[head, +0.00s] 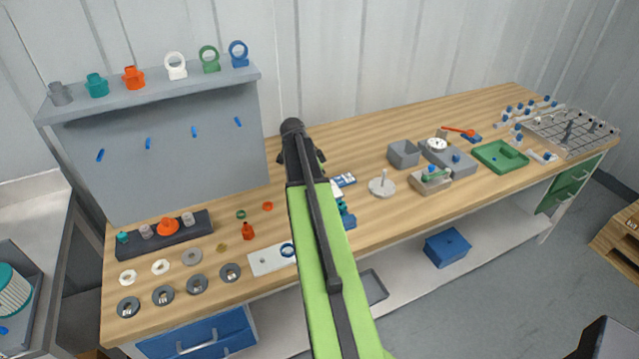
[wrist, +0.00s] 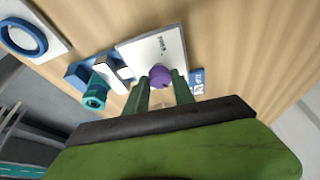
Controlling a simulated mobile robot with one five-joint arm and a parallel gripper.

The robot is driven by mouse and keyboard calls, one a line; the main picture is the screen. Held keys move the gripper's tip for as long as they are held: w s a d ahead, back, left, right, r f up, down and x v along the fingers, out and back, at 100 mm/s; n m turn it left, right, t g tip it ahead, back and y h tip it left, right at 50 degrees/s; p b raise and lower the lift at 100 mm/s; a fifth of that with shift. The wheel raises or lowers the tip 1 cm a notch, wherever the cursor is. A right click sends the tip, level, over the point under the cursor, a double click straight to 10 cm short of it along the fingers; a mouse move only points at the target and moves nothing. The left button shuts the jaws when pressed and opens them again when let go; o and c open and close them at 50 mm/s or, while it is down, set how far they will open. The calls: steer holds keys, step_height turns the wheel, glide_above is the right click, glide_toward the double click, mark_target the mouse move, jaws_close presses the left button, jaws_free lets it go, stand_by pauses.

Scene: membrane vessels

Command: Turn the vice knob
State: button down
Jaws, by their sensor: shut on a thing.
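A purple round knob (wrist: 160,77) stands on a white plate (wrist: 143,48) in the wrist view. My gripper (wrist: 161,88) has its two dark green fingers on either side of the knob, shut on it. Left of the plate is a blue and white block (wrist: 84,74) with a teal hex-shaped end (wrist: 95,97), apart from my fingers. Which part is the vice knob is not marked. In the head view my gripper (head: 303,150) and arm reach over the bench and hide the purple knob.
The wooden bench (head: 360,137) carries several loose rings and fittings at the left. A grey shelf panel (head: 170,150) stands behind them. A round white stand (head: 382,187), a grey box (head: 403,154) and a green tray (head: 500,156) lie to the right. A blue ring (wrist: 22,37) is left in the wrist view.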

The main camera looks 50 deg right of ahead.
steer(key=c, duration=1.1)
jaws_free()
steer(key=shift+w+f, duration=0.1)
steer(key=shift+w, duration=0.2)
steer(key=shift+o, duration=0.2)
steer(key=shift+s, duration=0.1)
steer(key=p+v, duration=1.6)
steer(key=v, duration=0.1)
steer(key=shift+r, duration=0.25)
